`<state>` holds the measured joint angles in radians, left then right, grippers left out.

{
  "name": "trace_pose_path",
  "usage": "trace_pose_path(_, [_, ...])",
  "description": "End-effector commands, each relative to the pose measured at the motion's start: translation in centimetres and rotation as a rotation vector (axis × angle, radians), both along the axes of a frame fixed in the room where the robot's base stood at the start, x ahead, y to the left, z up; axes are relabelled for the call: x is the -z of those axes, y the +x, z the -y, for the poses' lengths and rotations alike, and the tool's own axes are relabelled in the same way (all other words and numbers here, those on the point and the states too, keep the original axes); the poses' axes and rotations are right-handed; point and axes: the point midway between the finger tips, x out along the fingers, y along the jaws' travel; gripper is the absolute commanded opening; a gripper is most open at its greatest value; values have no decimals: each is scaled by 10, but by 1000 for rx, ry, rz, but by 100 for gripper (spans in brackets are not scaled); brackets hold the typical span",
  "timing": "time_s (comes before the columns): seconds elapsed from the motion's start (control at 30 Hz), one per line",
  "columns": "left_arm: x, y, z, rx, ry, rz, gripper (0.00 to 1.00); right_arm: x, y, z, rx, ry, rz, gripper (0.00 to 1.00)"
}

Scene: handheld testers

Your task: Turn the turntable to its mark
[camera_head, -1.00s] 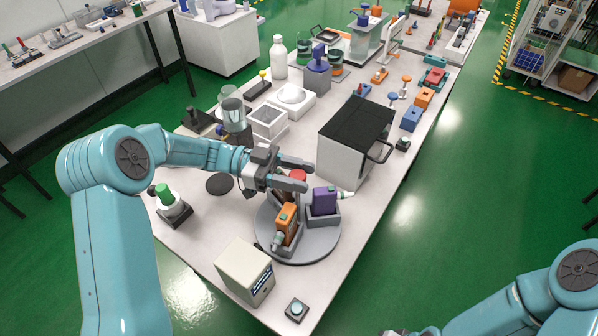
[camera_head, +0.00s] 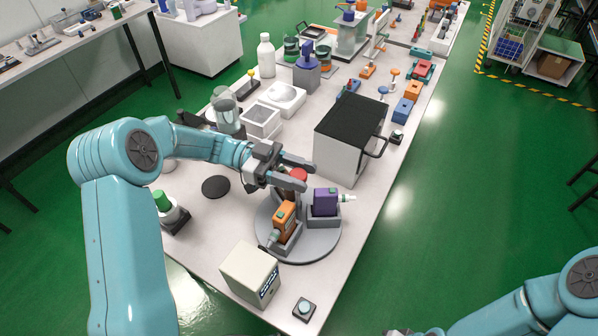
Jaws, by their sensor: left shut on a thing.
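The turntable is a round grey disc (camera_head: 312,250) near the front of the long table. It carries an orange handheld tester (camera_head: 284,217) and a purple handheld tester (camera_head: 325,201), each in a grey holder. A red knob (camera_head: 299,174) stands at its far side. My left gripper (camera_head: 305,176) is over the far side of the turntable, shut on the red knob, with its fingers on either side of it. I cannot make out the turntable's mark. My right arm shows at the lower right; its gripper's fingers are outside the picture.
A cream box with a display (camera_head: 250,273) and a button box (camera_head: 304,309) stand in front of the turntable. A black-topped white cabinet (camera_head: 340,158) with a handle is close behind it. A green-topped device (camera_head: 168,210) and a dark disc (camera_head: 216,187) are at left.

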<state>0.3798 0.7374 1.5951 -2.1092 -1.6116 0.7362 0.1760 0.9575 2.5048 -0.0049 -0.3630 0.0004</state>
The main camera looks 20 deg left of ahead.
Motion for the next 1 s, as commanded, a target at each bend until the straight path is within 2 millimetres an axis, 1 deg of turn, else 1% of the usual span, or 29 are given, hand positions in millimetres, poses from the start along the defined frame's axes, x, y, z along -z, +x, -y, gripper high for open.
trace_pose_path(0.47, [2,-1,0,5,2,-4,0,0,0,0,0,0,0,43])
trace_pose_path(0.5, [2,-1,0,5,2,-4,51,0,0,0,0,0,0,43])
trace_pose_path(0.53, [2,-1,-1,5,2,-3,61,0,0,0,0,0,0,43])
trace_pose_path(0.57, [2,-1,-1,5,1,-3,62,0,0,0,0,0,0,43])
trace_pose_path(0.87, [1,0,-3,4,1,0,62,1,0,0,0,0,0,43])
trace_pose_path(0.97, [2,1,-13,3,0,1,62,3,0,0,0,0,0,43])
trace_pose_path(1.0, [2,1,-20,2,2,1,62,4,0,0,0,0,0,43])
